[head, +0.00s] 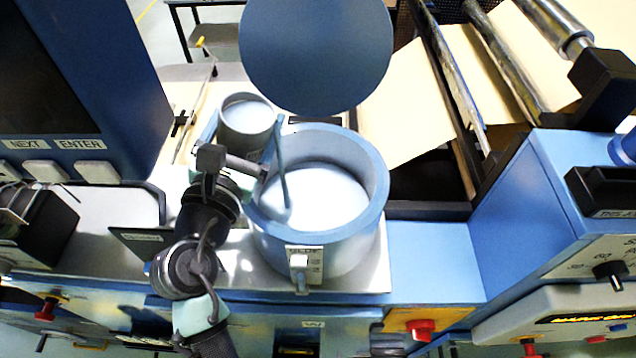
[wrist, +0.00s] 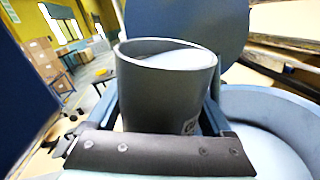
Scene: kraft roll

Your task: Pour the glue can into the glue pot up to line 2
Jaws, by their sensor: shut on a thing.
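The grey glue can (head: 246,117) is held between the fingers of my gripper (head: 246,132), beside the back left rim of the glue pot (head: 376,185). In the wrist view the can (wrist: 150,98) fills the middle, and white glue lies close to its rim on the right side. No stream of glue is visible. The pot is round and blue, with a wide pool of white glue (head: 325,197) inside. A thin blue-grey rod (head: 281,170) slants down into the pool. A pale plate (head: 314,264) is on the pot's front; its marks are too small to read, and I cannot make out line 2.
A large blue disc (head: 315,45) stands above and behind the pot. A dark screen panel with buttons (head: 70,100) is at the left. Rollers with kraft paper (head: 410,120) lie at the back right. A blue control housing (head: 530,200) is at the right.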

